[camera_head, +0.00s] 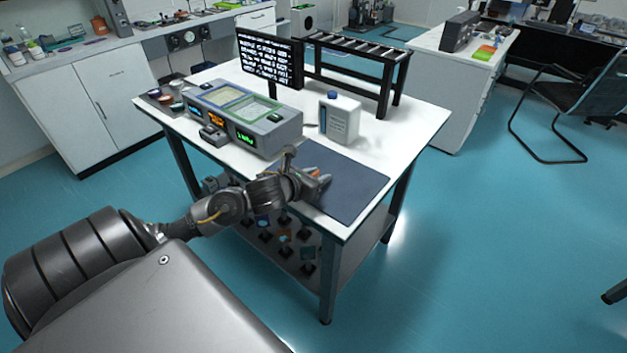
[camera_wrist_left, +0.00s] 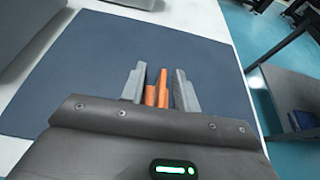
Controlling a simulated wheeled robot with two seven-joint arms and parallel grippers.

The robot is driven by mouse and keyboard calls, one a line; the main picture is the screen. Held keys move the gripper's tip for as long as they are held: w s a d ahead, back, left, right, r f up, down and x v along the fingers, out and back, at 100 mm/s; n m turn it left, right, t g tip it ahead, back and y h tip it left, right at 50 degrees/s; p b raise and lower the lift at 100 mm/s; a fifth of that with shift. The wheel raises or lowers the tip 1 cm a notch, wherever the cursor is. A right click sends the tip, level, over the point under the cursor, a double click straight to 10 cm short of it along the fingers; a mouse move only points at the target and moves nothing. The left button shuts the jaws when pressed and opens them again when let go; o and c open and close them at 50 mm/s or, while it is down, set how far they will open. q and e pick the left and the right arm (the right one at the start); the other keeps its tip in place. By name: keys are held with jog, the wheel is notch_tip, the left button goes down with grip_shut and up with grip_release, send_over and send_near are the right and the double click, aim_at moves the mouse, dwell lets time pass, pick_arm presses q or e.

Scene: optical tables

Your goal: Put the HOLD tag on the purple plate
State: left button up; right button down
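My left gripper (camera_head: 322,178) is low over the dark blue mat (camera_head: 350,186) at the table's front right. In the left wrist view, its two grey fingers (camera_wrist_left: 160,88) stand apart over the mat (camera_wrist_left: 85,70). Narrow orange pieces (camera_wrist_left: 158,95) show between the fingers; I cannot tell whether they are finger parts or a held thing. No tag reading HOLD can be made out, and no plate is clearly purple. Small coloured pieces on dark bases (camera_head: 285,238) are on the lower shelf, partly hidden by my arm. My right gripper is not in view.
A grey console (camera_head: 285,133) with lit displays stands behind my left arm. A white bottle (camera_head: 339,118) with a blue cap stands behind the mat. A black text screen (camera_head: 265,58) and a roller rack (camera_head: 352,50) stand at the back. Small round items (camera_head: 164,100) are at the left end.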

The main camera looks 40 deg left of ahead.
pick_arm(q)
jog(key=shift+c, duration=0.3)
grip_shut()
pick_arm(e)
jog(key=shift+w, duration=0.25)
